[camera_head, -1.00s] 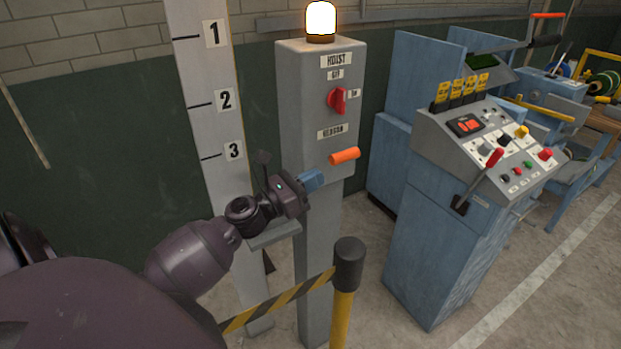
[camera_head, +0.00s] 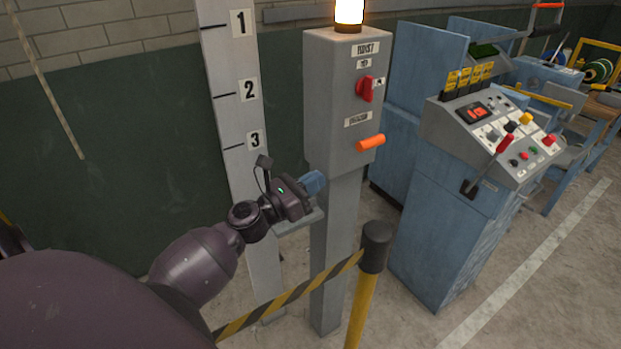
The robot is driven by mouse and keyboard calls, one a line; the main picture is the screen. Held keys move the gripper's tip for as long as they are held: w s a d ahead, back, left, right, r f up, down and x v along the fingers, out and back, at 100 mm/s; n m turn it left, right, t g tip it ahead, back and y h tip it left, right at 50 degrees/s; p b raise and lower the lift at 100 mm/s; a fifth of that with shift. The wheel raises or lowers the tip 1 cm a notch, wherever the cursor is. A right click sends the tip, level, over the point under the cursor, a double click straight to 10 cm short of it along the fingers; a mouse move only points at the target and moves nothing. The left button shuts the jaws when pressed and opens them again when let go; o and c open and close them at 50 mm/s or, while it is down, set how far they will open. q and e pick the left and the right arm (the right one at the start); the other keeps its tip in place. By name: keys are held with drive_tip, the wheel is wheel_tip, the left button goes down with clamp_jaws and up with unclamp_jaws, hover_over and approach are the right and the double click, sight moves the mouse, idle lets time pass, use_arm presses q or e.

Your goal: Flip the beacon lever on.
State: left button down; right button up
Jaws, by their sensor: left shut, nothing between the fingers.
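The orange beacon lever (camera_head: 371,143) sticks out to the right from the front of a grey post box (camera_head: 340,80), under a label. Above it is a red rotary switch (camera_head: 365,88) under a hoist label. The beacon lamp (camera_head: 349,12) on top of the box glows bright. My left gripper (camera_head: 313,182) is shut and empty, its blue fingers pointing right. In the picture it is below and left of the lever, apart from it. My right gripper is not in view.
A black and yellow striped barrier (camera_head: 290,298) runs to a yellow post with a black cap (camera_head: 376,245) in front. A white numbered board (camera_head: 228,110) stands left of the box. A blue console (camera_head: 440,210) with a sloped control panel stands right.

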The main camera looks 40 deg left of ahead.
use_arm(q)
drive_tip(key=shift+s+a, duration=0.1)
drive_tip(key=shift+s, duration=0.25)
idle(0.6)
drive_tip(key=s+d+f+m+g+y, duration=0.25)
drive_tip(key=f+m, duration=0.45)
drive_tip(key=m, duration=0.8)
drive_tip(key=s+d+f+m+g+y, duration=0.15)
drive_tip(key=s+f+m, duration=0.4)
drive_tip(key=m, duration=0.95)
drive_tip(key=s+d+f+m+g+y, duration=0.1)
drive_tip(key=s+f+m+g+y, duration=0.2)
drive_tip(key=s+f, duration=0.9)
drive_tip(key=shift+d+g, duration=0.3)
drive_tip(key=shift+s, duration=0.1)
